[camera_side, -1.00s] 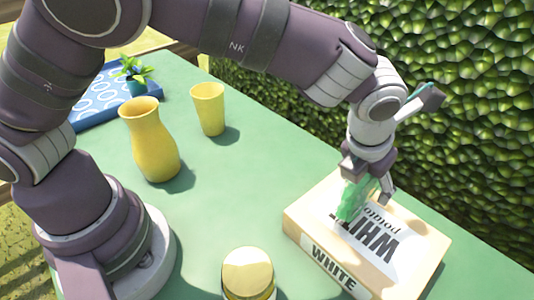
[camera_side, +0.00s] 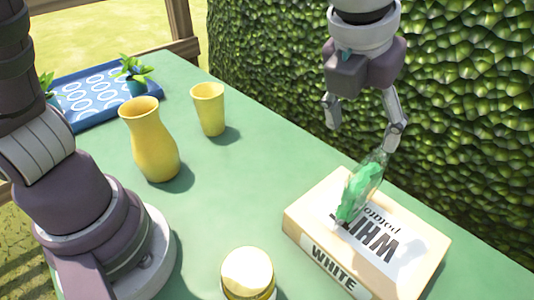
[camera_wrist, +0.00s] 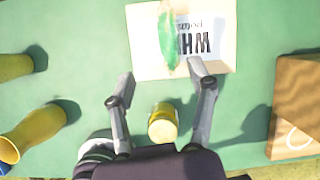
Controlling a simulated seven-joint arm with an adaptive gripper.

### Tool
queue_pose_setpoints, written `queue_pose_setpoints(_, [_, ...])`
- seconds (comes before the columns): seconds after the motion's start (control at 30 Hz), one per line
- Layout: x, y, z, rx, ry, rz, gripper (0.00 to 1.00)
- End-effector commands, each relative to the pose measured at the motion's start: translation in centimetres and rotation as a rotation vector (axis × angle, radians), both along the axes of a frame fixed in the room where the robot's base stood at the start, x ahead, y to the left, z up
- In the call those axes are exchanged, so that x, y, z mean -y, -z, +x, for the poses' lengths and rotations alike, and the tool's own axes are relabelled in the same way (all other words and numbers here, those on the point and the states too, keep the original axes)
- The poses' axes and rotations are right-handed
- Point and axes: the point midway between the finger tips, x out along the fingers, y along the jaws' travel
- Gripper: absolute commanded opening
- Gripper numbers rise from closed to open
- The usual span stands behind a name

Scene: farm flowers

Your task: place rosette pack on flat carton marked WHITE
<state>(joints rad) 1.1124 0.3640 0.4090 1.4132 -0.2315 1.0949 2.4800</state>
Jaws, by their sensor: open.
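The rosette pack (camera_side: 359,192), a clear pack with green contents, rests on top of the flat carton marked WHITE (camera_side: 318,262). In the wrist view the pack (camera_wrist: 168,40) lies across the left-middle of the carton's top (camera_wrist: 222,62) and covers part of the print. My gripper (camera_side: 362,126) is open and empty, above the pack and apart from it. In the wrist view my gripper's fingers (camera_wrist: 160,70) are spread wide, with nothing between them.
A yellow vase (camera_side: 150,145) and a yellow cup (camera_side: 209,110) stand left of the carton. A yellow-lidded jar (camera_side: 248,272) stands at the front. A blue tray (camera_side: 72,115) with small plants is at the back left. A brown box (camera_wrist: 296,105) shows in the wrist view. A hedge borders the table.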

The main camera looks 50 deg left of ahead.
Motion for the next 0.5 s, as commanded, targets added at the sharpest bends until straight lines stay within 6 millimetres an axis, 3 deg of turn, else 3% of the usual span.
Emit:
queue_pose_setpoints(0.13, [-7.3,-1.2,-0.5,-0.065,-0.700,-0.317,0.55])
queue_pose_setpoints(0.3, [-14.7,-1.5,-4.6,-0.090,-1.705,-0.761,0.55])
queue_pose_setpoints(0.4, [-17.2,-0.8,-7.2,-0.065,-2.182,-0.983,0.55])
queue_pose_setpoints(0.5, [-18.5,0.1,-8.9,-0.028,-2.508,-1.149,0.55])
